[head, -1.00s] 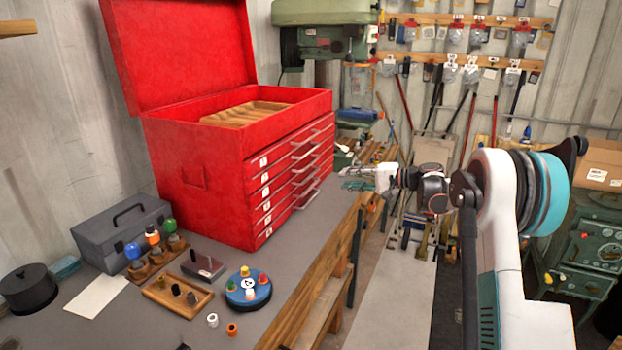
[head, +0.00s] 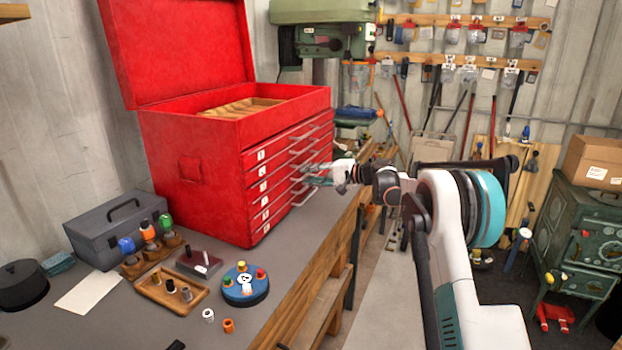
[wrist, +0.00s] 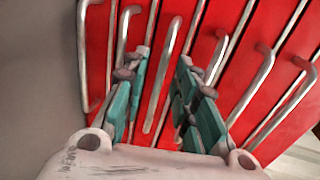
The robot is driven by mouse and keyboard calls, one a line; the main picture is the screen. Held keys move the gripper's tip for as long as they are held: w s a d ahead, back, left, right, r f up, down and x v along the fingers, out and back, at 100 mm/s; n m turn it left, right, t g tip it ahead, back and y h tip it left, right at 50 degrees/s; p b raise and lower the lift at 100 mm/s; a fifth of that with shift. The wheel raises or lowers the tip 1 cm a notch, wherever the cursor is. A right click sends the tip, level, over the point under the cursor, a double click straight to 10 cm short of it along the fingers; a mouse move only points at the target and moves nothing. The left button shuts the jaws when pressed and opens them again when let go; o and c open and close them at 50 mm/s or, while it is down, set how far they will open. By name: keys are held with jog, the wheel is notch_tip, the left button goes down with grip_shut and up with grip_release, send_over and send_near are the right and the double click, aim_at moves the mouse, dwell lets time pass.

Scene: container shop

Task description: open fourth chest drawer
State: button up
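The red tool chest (head: 190,135) stands on the workbench with its lid up. Its front has a stack of shut drawers with long metal bar handles. The fourth drawer from the top (head: 265,201) is shut, and its handle is partly hidden behind my gripper (head: 316,174) in the head view. In the wrist view my gripper (wrist: 160,75) is open, with teal finger pads. The third handle from the bench side (wrist: 163,75), which looks like the fourth drawer's, runs between the fingers. I cannot tell whether a pad touches it. Neighbouring handles lie close outside both fingers.
The bench (head: 225,335) holds a grey toolbox (head: 120,230), a wooden tray (head: 170,295) and a round blue piece (head: 245,287) left of my arm. A green stove (head: 575,240) stands at the right.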

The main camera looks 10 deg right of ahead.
jog(key=shift+w+a, duration=0.1)
jog(key=shift+c, duration=0.2)
grip_shut()
jog(key=f+p+v, duration=0.1)
jog(key=f+v, duration=0.1)
jog(key=v, duration=0.8)
jog(key=f+p+v, duration=0.1)
jog(key=f+v, duration=0.1)
jog(key=v, duration=0.9)
jog(key=shift+s+d+f, duration=0.2)
jog(key=shift+s+d, duration=0.2)
jog(key=shift+d, duration=0.1)
jog(key=shift+o, duration=0.2)
grip_release()
